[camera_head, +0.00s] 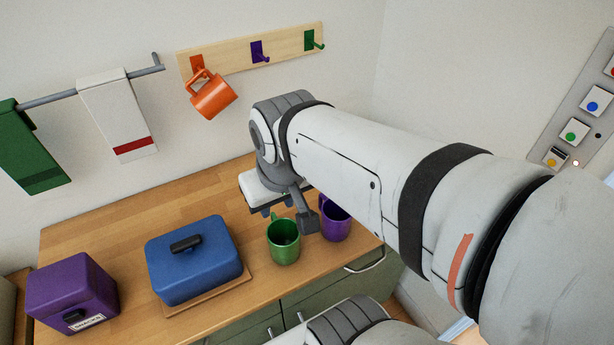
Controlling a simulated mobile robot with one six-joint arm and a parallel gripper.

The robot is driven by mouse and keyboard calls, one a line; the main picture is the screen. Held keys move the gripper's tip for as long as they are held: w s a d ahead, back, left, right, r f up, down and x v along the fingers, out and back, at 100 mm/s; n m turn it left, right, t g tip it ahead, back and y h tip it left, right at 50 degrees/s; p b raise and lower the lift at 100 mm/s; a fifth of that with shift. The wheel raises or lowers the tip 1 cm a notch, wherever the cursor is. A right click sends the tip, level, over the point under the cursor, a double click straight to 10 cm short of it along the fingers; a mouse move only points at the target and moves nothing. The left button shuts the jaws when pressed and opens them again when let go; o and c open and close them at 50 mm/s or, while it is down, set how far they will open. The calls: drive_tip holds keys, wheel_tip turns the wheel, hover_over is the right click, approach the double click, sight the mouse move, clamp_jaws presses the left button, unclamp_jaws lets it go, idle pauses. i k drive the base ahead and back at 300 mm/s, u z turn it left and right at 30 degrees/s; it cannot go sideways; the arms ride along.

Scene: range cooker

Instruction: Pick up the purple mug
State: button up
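The purple mug (338,224) stands upright on the wooden counter (190,200), near its front right edge. My arm hides part of its top and right side. A green mug (284,246) stands upright just to its left. My gripper (272,211) is above the counter, up and left of the purple mug in the picture, behind the green mug. My wrist hides much of it, and its fingers show only as small dark parts. I cannot tell how far apart they are. I see nothing held in it.
An orange mug (212,96) hangs from a wall rack (228,63) with purple and green hooks free. A blue lidded box (193,263) and a purple box (72,294) stand on the left counter. Towels (118,112) hang on a rail. A switch panel (584,112) is on the right.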

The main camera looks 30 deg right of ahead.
sight(336, 223)
drive_tip(key=z, duration=0.1)
drive_tip(key=k, duration=0.5)
drive_tip(key=u, duration=1.05)
drive_tip(key=k, duration=0.75)
drive_tip(key=z, duration=1.4)
drive_tip(key=i, duration=1)
drive_tip(key=z, duration=0.05)
